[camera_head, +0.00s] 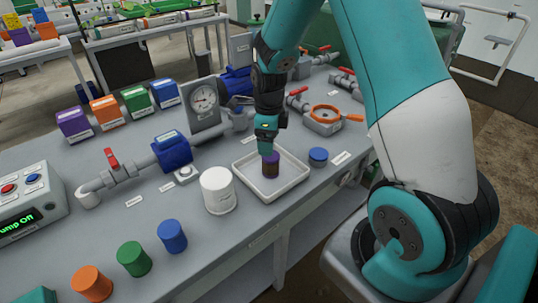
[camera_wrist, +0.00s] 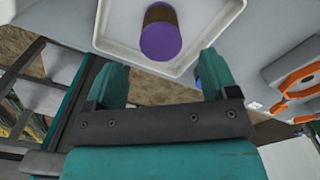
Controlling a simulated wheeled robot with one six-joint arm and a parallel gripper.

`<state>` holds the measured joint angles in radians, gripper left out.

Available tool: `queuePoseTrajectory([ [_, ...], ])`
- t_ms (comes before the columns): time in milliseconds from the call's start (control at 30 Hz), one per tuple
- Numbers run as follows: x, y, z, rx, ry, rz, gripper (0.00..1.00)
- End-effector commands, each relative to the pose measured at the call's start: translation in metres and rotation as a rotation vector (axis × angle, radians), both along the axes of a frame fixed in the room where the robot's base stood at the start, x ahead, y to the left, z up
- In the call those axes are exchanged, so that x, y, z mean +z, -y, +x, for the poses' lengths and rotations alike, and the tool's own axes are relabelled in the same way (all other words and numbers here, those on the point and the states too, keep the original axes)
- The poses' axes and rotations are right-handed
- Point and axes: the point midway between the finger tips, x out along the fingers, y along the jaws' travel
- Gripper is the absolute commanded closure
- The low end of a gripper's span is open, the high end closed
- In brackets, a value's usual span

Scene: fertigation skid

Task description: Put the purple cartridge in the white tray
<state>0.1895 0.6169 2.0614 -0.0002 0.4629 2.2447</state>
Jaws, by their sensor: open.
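The purple cartridge (camera_head: 270,165), with a dark brown band, stands upright inside the white tray (camera_head: 245,166) on the grey bench. In the wrist view the cartridge (camera_wrist: 160,40) shows its purple top, and the tray's rim (camera_wrist: 105,42) runs around it. My gripper (camera_head: 267,149) is just above the cartridge in the head view. In the wrist view its two teal fingers (camera_wrist: 160,85) are spread apart with nothing between them, and the cartridge lies beyond the fingertips.
A white cylinder (camera_head: 218,190) stands left of the tray, and a blue cap (camera_head: 318,157) sits right of it. Orange (camera_head: 92,283), green (camera_head: 134,258) and blue (camera_head: 172,236) cartridges stand at the front left.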

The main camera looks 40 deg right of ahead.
Motion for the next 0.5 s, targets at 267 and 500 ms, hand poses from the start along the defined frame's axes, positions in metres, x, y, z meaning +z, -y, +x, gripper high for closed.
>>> queuePoseTrajectory([
  [267, 0.035, -0.002, 0.000, 0.019, 0.004, 0.002, 0.21],
  [500, 0.086, -0.065, -0.024, 0.615, 0.069, 0.062, 0.21],
])
